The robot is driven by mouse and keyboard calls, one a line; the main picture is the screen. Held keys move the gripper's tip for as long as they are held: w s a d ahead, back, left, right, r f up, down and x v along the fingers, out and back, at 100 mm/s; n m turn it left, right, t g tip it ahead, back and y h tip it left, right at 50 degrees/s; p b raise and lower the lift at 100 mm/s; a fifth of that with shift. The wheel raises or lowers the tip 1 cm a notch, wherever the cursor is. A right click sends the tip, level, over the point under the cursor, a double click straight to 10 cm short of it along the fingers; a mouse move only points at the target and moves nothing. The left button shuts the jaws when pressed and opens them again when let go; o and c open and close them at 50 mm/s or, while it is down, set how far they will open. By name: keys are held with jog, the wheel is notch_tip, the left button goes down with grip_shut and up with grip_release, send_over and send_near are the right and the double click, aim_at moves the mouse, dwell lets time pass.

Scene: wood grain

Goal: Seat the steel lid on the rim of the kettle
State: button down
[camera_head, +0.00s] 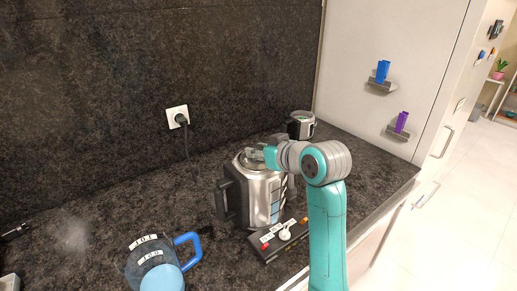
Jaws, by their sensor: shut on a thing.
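The steel kettle (261,194) stands upright on the dark counter, with its black handle on the left side. My gripper (257,154) is over the kettle's top, reaching in from the right, and is shut on the steel lid (243,162). The lid shows as a small bright round piece at the kettle's mouth, partly covered by the gripper. I cannot tell whether it touches the rim or is just above it. My wrist and arm hide part of the kettle's right side.
A clear jug with a blue handle (188,249) stands at the front left. A dark box with red buttons (276,241) lies before the kettle. A steel and black container (301,124) stands behind. A plugged wall socket (177,116) is at the back. The counter's left is mostly clear.

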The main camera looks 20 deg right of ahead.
jog(key=c, duration=0.8)
grip_release()
jog(key=shift+s, duration=0.1)
jog(key=v, duration=1.1)
jog(key=shift+s+d+r, duration=0.1)
jog(key=shift+s+r, duration=0.05)
jog(key=shift+s, duration=0.2)
